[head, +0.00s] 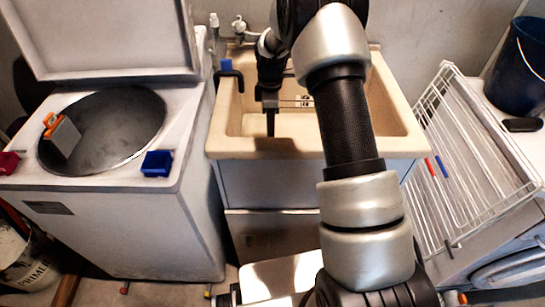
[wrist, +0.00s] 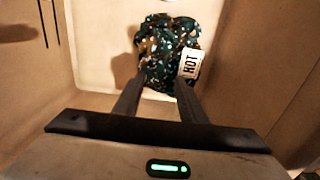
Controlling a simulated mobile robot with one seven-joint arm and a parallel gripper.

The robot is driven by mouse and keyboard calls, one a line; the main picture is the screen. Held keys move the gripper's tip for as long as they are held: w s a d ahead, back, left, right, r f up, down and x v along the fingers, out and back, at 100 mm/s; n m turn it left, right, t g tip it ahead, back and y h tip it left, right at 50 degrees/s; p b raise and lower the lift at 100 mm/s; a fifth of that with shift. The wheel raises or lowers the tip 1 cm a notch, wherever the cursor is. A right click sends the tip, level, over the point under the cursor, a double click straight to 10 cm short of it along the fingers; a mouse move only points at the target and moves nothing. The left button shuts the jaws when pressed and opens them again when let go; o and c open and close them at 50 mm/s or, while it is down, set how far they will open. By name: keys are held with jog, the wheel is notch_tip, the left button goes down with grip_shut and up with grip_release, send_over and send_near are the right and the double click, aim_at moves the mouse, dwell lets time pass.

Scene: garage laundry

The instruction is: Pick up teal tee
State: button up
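The teal tee (wrist: 163,45) shows in the wrist view as a crumpled dark teal cloth with light speckles, on the floor of the sink basin. A white label reading "HOT" (wrist: 190,63) overlaps its right side in that view; I cannot tell what it is fixed to. My gripper (wrist: 160,82) is open, its two fingers apart and pointing at the near part of the cloth. I cannot tell whether they touch it. In the head view my gripper (head: 270,128) reaches down into the sink, and I cannot make out the tee there.
The beige sink (head: 223,130) has raised walls around my gripper. An open top-loading washer (head: 110,235) stands left, with a blue box (head: 157,163) on its near edge. A white wire rack (head: 470,150) leans at the right, near a dark bucket (head: 520,65).

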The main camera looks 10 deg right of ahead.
jog(key=f, duration=0.2)
jog(key=f+b, duration=0.1)
jog(key=f, duration=0.2)
jog(key=shift+s+d, duration=0.15)
jog(key=shift+d, duration=0.05)
grip_shut()
